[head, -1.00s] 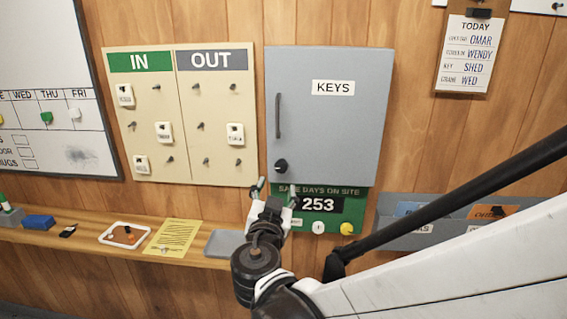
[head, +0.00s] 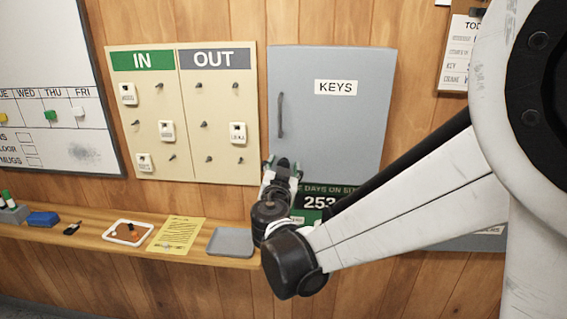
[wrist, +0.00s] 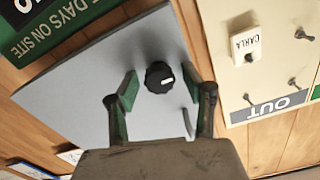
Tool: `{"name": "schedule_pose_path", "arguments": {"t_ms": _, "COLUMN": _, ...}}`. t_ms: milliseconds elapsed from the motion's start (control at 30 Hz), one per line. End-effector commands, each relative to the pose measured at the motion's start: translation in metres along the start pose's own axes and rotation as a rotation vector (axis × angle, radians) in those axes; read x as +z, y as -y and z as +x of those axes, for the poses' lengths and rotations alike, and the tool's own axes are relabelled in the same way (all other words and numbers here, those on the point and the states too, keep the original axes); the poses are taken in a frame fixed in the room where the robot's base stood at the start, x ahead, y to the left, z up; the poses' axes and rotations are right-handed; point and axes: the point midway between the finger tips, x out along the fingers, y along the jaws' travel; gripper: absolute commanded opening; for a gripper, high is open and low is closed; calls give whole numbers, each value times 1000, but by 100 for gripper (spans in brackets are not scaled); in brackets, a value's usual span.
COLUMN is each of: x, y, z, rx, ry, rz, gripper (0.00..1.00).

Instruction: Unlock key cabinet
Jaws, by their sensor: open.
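The grey key cabinet (head: 345,130), labelled KEYS, is on the wall with its door shut and a vertical handle (head: 280,115) on its left side. My gripper (head: 283,163) is at the cabinet's lower left corner and hides the knob in the head view. In the wrist view my gripper (wrist: 161,85) is open, with its green-padded fingertips on either side of the knob. I see no contact, and cannot tell how deep the fingers reach.
The IN/OUT board (head: 185,115) with hanging tags is just left of the cabinet. A green days-on-site sign (head: 318,214) is below, partly behind my arm. A shelf (head: 90,237) holds a white tray (head: 127,233), a yellow sheet (head: 176,236) and a grey tray (head: 231,242).

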Motion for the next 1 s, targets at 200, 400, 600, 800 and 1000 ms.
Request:
{"name": "schedule_pose_path", "arguments": {"t_ms": 200, "x": 0, "y": 0, "z": 0, "rx": 0, "ry": 0, "rz": 0, "gripper": 28}}
{"name": "schedule_pose_path", "arguments": {"t_ms": 400, "x": 0, "y": 0, "z": 0, "rx": 0, "ry": 0, "rz": 0, "gripper": 1}}
{"name": "schedule_pose_path", "arguments": {"t_ms": 600, "x": 0, "y": 0, "z": 0, "rx": 0, "ry": 0, "rz": -11, "gripper": 0}}
{"name": "schedule_pose_path", "arguments": {"t_ms": 800, "x": 1, "y": 0, "z": -1, "rx": 0, "ry": 0, "rz": -77, "gripper": 0}}
{"name": "schedule_pose_path", "arguments": {"t_ms": 1000, "x": 2, "y": 0, "z": 0, "rx": 0, "ry": 0, "rz": -217, "gripper": 0}}
